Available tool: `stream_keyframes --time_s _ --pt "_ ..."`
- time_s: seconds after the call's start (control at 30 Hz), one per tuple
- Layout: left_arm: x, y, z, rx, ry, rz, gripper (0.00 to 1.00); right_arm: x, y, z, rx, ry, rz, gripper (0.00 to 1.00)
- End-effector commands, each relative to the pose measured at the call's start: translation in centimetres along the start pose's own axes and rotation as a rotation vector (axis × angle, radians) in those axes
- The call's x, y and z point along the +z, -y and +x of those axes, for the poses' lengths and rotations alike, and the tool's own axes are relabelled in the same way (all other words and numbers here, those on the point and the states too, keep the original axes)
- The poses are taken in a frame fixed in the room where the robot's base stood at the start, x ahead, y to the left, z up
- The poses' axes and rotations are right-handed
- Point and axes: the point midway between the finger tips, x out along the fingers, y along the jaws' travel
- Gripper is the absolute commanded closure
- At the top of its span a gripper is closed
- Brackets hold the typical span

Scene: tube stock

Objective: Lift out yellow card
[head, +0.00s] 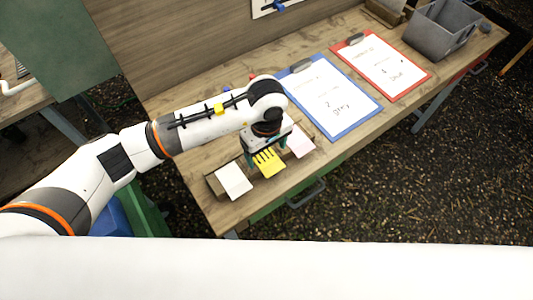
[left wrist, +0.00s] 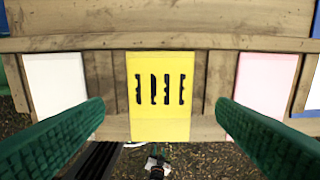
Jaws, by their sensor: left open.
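The yellow card (head: 268,163) with black marks lies in the middle slot of a wooden card holder near the table's front edge. It also shows in the left wrist view (left wrist: 160,115), upright between the fingers in the picture. My left gripper (head: 266,154) is open above the yellow card, and its green fingertips (left wrist: 160,112) stand wide to either side of it. A white card (head: 234,181) is in the slot to the left, and a pale pink card (head: 300,142) is in the slot to the right. My right gripper is not in view.
A blue clipboard (head: 357,122) and a red clipboard (head: 404,81) with written sheets lie on the table to the right. A grey bin (head: 440,32) stands at the far right end. A wooden panel (head: 190,40) rises behind the table.

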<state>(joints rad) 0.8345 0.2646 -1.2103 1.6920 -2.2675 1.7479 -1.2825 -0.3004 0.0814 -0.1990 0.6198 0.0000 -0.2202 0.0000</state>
Motion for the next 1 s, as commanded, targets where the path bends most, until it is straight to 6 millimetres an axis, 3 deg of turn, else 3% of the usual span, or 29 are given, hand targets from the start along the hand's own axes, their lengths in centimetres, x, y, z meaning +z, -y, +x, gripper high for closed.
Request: stream_keyframes --time_s 0.17,0.4,0.7,1.0 --pt "0.0 0.0 1.7 0.0 -0.001 0.0 0.2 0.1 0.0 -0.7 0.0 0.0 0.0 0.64" --pt "0.0 0.0 1.9 -0.002 0.0 0.001 0.2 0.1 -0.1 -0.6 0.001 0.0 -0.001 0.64" --pt "0.0 0.1 1.9 -0.002 0.0 0.0 0.68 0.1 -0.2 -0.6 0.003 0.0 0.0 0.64" --pt "0.0 0.1 1.4 -0.004 0.0 0.001 0.68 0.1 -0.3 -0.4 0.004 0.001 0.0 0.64"
